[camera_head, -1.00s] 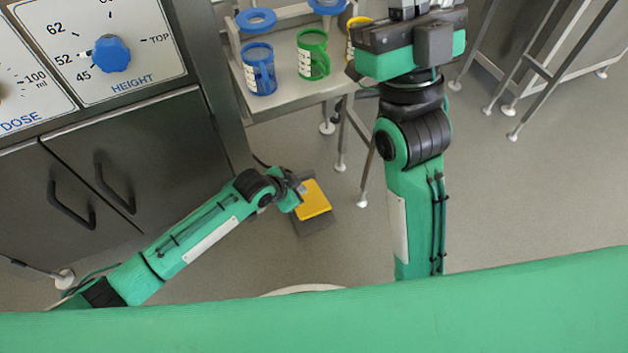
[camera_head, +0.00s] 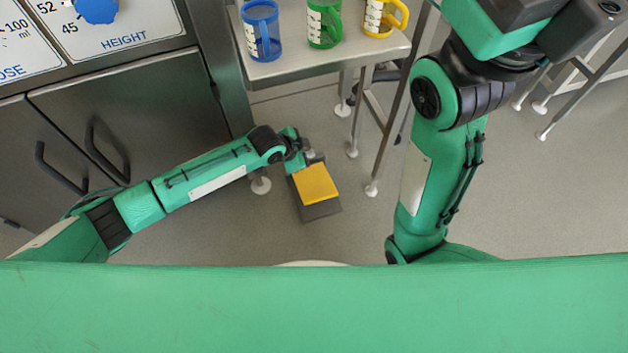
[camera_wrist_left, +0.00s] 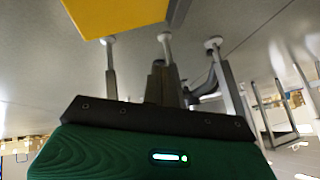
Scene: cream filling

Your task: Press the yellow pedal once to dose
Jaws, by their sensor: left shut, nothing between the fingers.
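The yellow pedal (camera_head: 317,183) sits on a dark base plate (camera_head: 322,211) on the floor, in the middle of the head view. In the left wrist view its yellow top (camera_wrist_left: 115,14) shows at the upper edge, cut off by the frame. My left gripper (camera_head: 310,156) is at the pedal's far edge in the head view, with most of the yellow top uncovered. In the left wrist view its fingers (camera_wrist_left: 163,84) are together and empty, apart from the pedal in the picture. I cannot tell its height over the pedal. My right gripper's fingers are outside the head view.
A steel table (camera_head: 290,68) holds a blue mug (camera_head: 261,30), a green mug (camera_head: 323,22) and a yellow mug (camera_head: 382,17); its legs stand behind and right of the pedal. A steel cabinet (camera_head: 150,110) is at left. Floor right of the pedal is clear.

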